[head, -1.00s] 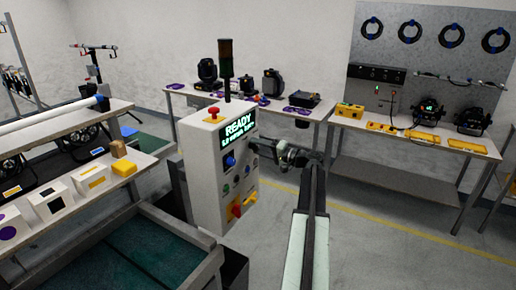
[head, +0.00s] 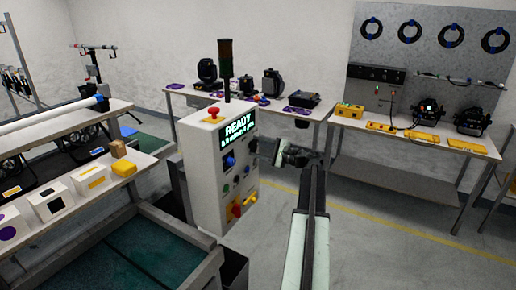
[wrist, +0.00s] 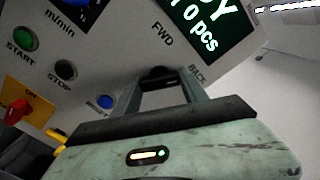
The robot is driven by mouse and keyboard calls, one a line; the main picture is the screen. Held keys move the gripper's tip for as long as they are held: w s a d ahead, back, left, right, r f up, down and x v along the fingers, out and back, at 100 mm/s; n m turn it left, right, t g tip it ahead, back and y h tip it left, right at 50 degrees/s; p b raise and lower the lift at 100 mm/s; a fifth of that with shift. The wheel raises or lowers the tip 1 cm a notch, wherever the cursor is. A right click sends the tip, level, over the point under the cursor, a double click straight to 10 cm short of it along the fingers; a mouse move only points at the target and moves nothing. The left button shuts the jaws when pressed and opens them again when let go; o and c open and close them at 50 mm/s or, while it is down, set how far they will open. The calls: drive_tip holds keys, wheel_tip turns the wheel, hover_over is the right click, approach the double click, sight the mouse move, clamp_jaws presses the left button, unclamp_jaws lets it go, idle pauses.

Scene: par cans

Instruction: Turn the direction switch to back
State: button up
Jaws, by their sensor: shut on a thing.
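The direction switch (wrist: 157,77) is a dark knob on the control panel, between the printed labels FWD and BACK. In the wrist view my gripper (wrist: 168,90) has its two fingers on either side of this knob, shut on it. The panel's lettering looks tilted in that view, so my gripper is rolled relative to the panel. The knob's pointer is hidden, so its setting cannot be read. In the head view my gripper (head: 262,151) reaches the right side of the white control box (head: 207,178); the switch is hard to make out there.
The lit screen (head: 238,130) reads READY. Green START (wrist: 24,38), dark STOP (wrist: 66,70) and blue RESET (wrist: 105,102) buttons lie near the switch. A red-and-yellow rotary switch (head: 237,210) sits low on the box.

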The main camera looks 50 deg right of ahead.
drive_tip(key=shift+m, duration=0.9)
drive_tip(key=o, duration=1.4)
drive_tip(key=shift+s, duration=0.1)
drive_tip(key=v, duration=0.7)
drive_tip(key=shift+s+d, duration=0.1)
drive_tip(key=shift+s, duration=0.25)
drive_tip(key=shift+f, duration=0.1)
